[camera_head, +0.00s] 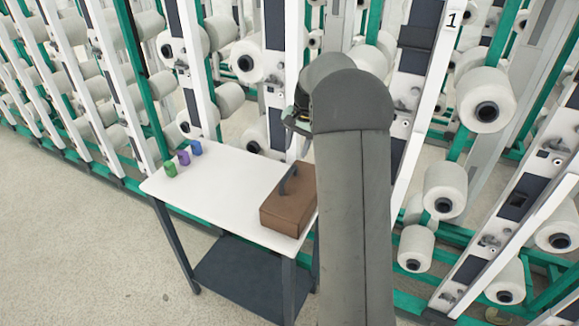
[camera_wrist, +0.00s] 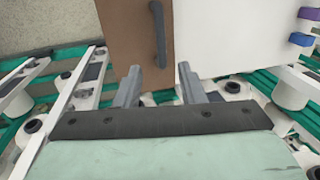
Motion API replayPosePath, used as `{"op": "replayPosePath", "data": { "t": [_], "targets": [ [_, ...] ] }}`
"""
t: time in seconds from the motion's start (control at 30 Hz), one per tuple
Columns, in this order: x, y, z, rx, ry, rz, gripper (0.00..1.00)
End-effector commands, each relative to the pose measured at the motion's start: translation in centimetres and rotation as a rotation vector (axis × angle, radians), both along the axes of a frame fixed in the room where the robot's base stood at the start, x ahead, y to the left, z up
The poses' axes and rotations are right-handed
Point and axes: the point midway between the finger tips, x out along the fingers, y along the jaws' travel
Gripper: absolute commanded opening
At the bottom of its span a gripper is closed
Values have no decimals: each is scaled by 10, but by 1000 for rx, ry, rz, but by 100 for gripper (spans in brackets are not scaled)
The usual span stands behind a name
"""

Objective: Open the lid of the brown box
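The brown box (camera_head: 284,213) stands on the right end of the white table, and its lid looks closed. A dark handle (camera_head: 288,180) rises from the lid. In the wrist view, the brown lid (camera_wrist: 128,35) is at the top centre with the dark handle (camera_wrist: 159,35) along it. My gripper (camera_wrist: 159,70) is open and empty, its two fingers apart below the handle in that picture and not touching it. In the head view, my gripper (camera_head: 294,118) shows only in part above the box, mostly hidden by my arm. My arm also covers the box's right side.
The white table (camera_head: 225,185) has free room left of the box. Green (camera_head: 170,169), purple (camera_head: 183,158) and blue (camera_head: 197,148) small objects stand at its far left. Creel frames with white yarn bobbins (camera_head: 486,100) stand close behind and to the right. Open floor (camera_head: 70,230) lies at left.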

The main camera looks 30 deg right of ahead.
Motion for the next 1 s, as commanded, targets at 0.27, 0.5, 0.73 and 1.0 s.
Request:
{"op": "replayPosePath", "data": {
  "t": [0.27, 0.5, 0.73, 1.0],
  "targets": [
    [8, 8, -57, 2, 5, 1, 36],
    [13, 11, -86, 2, 1, 0, 36],
    [14, 12, -93, 0, 0, 0, 36],
    [14, 11, -93, 0, 0, 0, 3]
  ]
}}
